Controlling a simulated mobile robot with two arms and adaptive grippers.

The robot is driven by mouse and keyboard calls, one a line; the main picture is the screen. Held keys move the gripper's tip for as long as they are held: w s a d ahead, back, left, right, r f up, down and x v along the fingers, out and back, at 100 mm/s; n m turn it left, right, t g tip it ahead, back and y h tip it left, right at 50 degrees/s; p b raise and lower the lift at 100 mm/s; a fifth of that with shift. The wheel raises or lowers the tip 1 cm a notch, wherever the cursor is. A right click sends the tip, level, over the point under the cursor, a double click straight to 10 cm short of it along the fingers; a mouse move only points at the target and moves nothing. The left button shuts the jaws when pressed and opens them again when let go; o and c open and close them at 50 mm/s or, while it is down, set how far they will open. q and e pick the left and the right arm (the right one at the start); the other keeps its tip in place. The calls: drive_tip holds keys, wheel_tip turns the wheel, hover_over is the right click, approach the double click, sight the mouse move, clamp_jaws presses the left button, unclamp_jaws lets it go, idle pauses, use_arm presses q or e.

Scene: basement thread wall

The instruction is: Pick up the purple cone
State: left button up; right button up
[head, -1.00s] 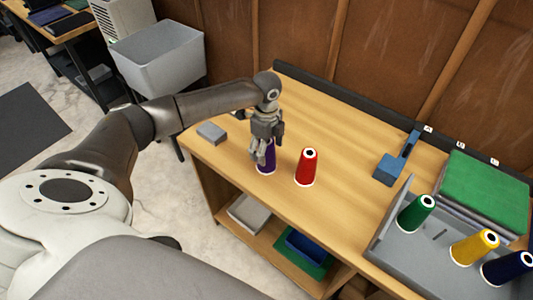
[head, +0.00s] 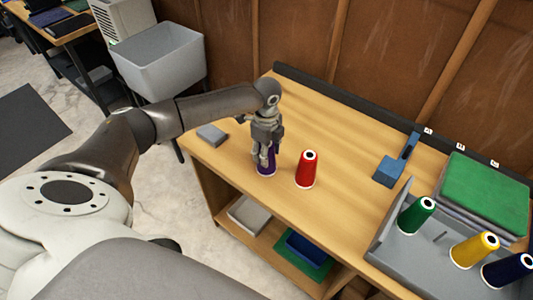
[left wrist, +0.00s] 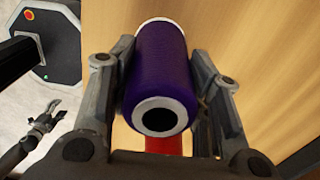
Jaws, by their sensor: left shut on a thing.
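The purple cone (head: 267,168) is a thread cone with white ends, on or just above the wooden bench beside the red cone (head: 306,168). My left gripper (head: 265,158) is over it from above, shut on it, with its fingers hiding much of the cone in the head view. In the left wrist view the purple cone (left wrist: 163,70) lies between the two fingers, its white-rimmed top opening toward the camera. I cannot tell whether its base touches the bench. My right gripper (left wrist: 48,117) shows at the left of the left wrist view, its fingers apart and empty.
A grey tray (head: 385,245) at the right holds green, yellow and dark blue cones. A blue tool (head: 389,170) and a grey block (head: 211,134) lie on the bench. The red cone stands close right of my gripper. The bench middle is clear.

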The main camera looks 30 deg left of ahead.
use_arm(q)
drive_tip(key=shift+w+r, duration=0.1)
drive_tip(key=shift+r, duration=0.4)
drive_tip(key=s+d+r+b, duration=0.2)
drive_tip(key=s+d+r, duration=0.5)
drive_tip(key=d+r, duration=0.5)
drive_tip(key=shift+s+b, duration=0.25)
drive_tip(key=shift+b, duration=0.15)
